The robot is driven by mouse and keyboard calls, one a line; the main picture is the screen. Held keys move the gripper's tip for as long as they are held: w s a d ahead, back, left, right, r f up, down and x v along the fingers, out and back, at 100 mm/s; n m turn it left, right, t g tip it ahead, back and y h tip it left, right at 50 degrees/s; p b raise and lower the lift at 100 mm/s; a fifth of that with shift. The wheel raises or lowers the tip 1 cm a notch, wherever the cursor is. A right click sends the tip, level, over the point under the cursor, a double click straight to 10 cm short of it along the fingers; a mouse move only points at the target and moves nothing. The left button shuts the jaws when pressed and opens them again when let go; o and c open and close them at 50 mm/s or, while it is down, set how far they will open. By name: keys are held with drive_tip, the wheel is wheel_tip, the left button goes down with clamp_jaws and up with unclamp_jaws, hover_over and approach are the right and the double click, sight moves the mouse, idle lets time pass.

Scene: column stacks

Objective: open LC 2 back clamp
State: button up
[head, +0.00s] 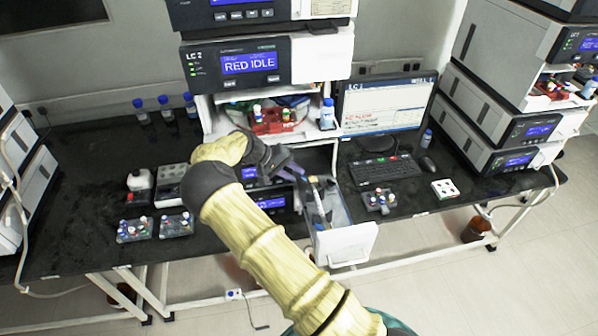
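The LC 2 stack stands in the middle of the bench; its upper module (250,65) has a lit display reading "RED IDLE". Low in this stack a drawer (346,245) with a white front is pulled out toward me. Inside it, near its left side, lies a slim column-like part (318,203) with a bluish piece. The back clamp is too small and partly hidden to make out. My gripper (306,178) reaches from the left to the drawer's back left end. Its fingers are small and dark there, and I cannot tell whether they are open or touching anything.
A monitor (385,108), keyboard (384,171) and vial racks (379,202) stand right of the drawer. More racks (135,229) lie left. A shelf (272,120) with bottles sits above my gripper. Another stack (510,120) stands right. My forearm hides part of the bench front.

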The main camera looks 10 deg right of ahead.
sight(309, 181)
drive_tip(key=shift+p+x, duration=0.35)
drive_tip(key=shift+x, duration=1.15)
clamp_jaws()
